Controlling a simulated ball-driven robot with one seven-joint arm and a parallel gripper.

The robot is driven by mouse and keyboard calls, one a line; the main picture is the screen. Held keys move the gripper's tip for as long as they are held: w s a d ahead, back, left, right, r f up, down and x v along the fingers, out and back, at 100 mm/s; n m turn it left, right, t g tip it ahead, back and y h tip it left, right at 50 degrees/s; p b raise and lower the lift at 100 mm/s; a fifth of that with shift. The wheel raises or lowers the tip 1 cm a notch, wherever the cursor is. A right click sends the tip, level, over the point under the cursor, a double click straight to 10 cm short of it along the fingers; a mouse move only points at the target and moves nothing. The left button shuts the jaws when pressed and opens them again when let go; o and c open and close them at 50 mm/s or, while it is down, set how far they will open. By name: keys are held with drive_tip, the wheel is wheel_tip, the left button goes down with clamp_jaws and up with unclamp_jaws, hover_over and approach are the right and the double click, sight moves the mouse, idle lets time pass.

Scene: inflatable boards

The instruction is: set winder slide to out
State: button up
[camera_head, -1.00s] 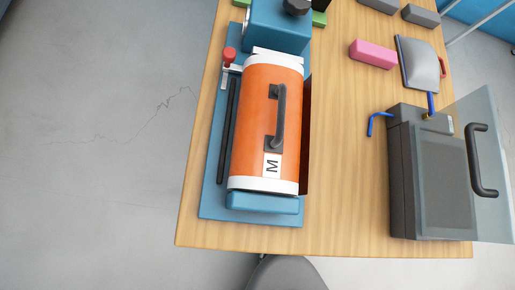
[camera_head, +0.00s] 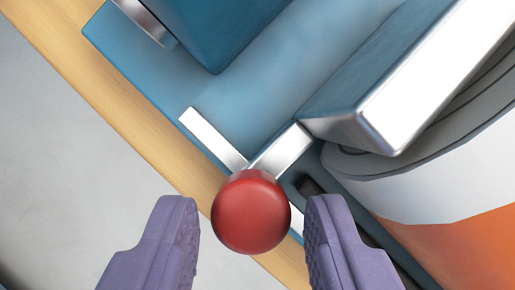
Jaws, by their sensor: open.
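The winder slide shows as a red round knob (camera_head: 251,212) on a silver metal arm (camera_head: 280,152), at the edge of the blue machine base (camera_head: 235,100). A silver strip (camera_head: 212,138) lies on the base beside the knob. My gripper (camera_head: 250,235) is open, with one purple finger on each side of the knob. Gaps show between the knob and both fingers, so it is not gripped. The orange and white roll (camera_head: 440,200) is at the right. The knob hides part of the slide's track beneath it.
A silver bar (camera_head: 440,75) rises close to the roll, right of the knob. A blue block (camera_head: 220,25) stands at the top. The wooden table edge (camera_head: 110,120) runs diagonally at the left, with grey floor beyond it.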

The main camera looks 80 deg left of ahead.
drive_tip(key=shift+d+f, duration=0.2)
drive_tip(key=shift+f, duration=0.35)
drive_tip(key=shift+c, duration=0.5)
clamp_jaws()
drive_tip(key=d, duration=0.1)
drive_tip(key=w+d+b, duration=0.2)
drive_tip(key=shift+d+f, duration=0.2)
drive_tip(key=shift+d, duration=0.15)
drive_tip(key=shift+d+r+b, duration=0.1)
drive_tip(key=shift+d+b, duration=0.2)
drive_tip(key=shift+b, duration=0.05)
drive_tip(key=shift+w+r, duration=0.1)
drive_tip(key=shift+r, duration=0.1)
drive_tip(key=shift+o, duration=0.2)
unclamp_jaws()
drive_tip(key=shift+o, duration=0.3)
drive_tip(key=shift+d, duration=0.1)
